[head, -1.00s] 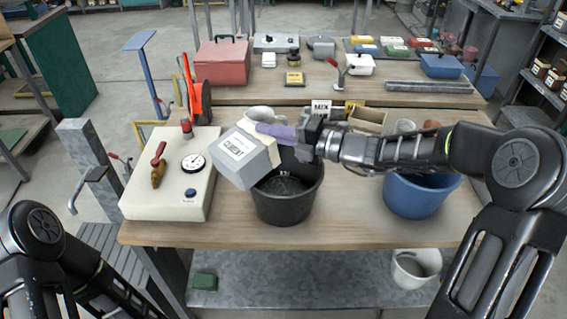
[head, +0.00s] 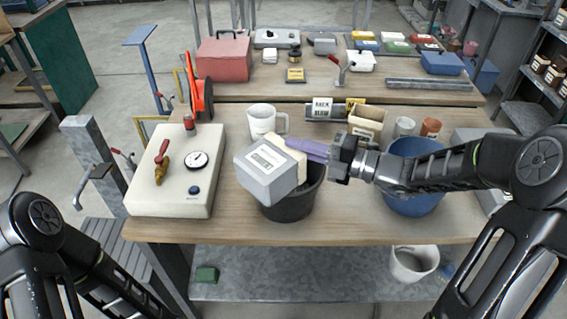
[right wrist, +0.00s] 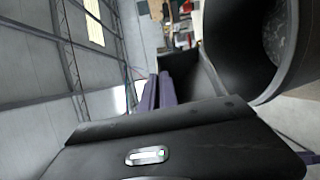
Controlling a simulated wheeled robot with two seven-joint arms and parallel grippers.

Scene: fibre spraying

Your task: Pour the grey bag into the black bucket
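The grey bag (head: 268,181), a boxy pale grey pack with a white label and a beige side, is tilted above the black bucket (head: 293,208) and covers much of its opening. My right gripper (head: 312,150), with purple fingers, reaches in from the right and is shut on the bag's beige upper part. In the right wrist view the purple fingers (right wrist: 160,92) show close together, and a large dark rounded form fills the upper right. No stream of material is visible. My left arm shows at lower left, but its gripper is out of view.
A cream machine with a dial (head: 178,170) stands left of the bucket, and a white mug (head: 262,121) behind it. A blue bucket (head: 412,195) stands to the right, beneath my right forearm. A beige box (head: 366,122) and small cups sit behind. The front table strip is clear.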

